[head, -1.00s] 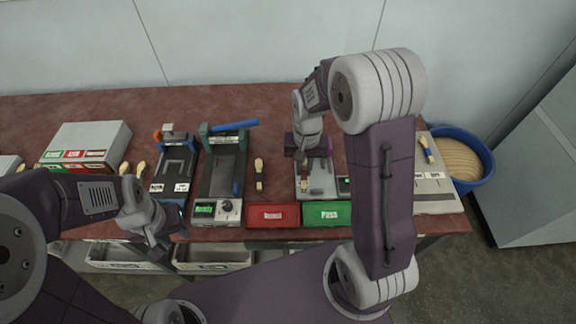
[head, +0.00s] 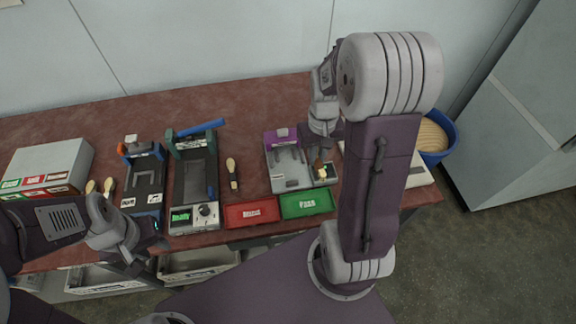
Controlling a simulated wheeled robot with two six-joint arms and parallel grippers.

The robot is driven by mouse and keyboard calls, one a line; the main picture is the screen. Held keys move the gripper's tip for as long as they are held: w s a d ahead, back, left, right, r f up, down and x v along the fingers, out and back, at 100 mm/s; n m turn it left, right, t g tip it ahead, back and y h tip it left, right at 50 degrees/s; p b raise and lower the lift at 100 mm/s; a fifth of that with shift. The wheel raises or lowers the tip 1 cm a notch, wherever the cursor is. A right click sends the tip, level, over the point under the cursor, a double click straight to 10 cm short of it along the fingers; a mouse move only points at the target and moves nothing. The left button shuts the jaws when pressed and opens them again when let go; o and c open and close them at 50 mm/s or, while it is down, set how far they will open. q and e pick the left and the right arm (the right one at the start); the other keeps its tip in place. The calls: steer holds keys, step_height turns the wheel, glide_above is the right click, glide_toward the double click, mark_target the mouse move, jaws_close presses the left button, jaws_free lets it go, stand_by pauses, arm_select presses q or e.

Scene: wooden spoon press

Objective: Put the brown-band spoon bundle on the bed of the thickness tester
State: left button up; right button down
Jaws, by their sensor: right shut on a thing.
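My right gripper (head: 319,160) is shut on a spoon bundle (head: 322,174) with a brownish band, held near the right front corner of the purple-topped grey device (head: 290,183). Whether the bundle touches anything is unclear. Two other bench devices stand to the left: a green one with a blue lever (head: 197,180) and a lit display, and a black one with an orange part (head: 143,180). I cannot read which is the thickness tester.
A red tray (head: 251,212) and a green "Pass" tray (head: 307,204) lie along the front edge. Another bundle (head: 232,172) lies between devices, with more by the white box (head: 50,165) at left. A blue tub (head: 441,132) stands at right. Bare tabletop lies behind the devices.

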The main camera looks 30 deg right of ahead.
steer(key=d, duration=0.2)
glide_above(288, 165)
steer(key=shift+m, duration=0.3)
step_height(288, 165, down, 7)
steer(key=shift+a+r, duration=0.1)
steer(key=shift+f, duration=2)
steer(key=shift+s+f, duration=0.1)
steer(key=c, duration=1.4)
jaws_free()
steer(key=shift+c, duration=0.2)
step_height(288, 165, up, 12)
steer(key=s+a+n, duration=0.1)
steer(key=s+a, duration=0.2)
steer(key=s, duration=0.4)
steer(key=s+a+f+n+t, duration=0.1)
steer(key=s+a+n, duration=0.1)
steer(key=s+a, duration=0.2)
steer(key=s+p, duration=0.1)
steer(key=s, duration=0.2)
steer(key=shift+s+f, duration=0.2)
steer(key=shift+f, duration=0.05)
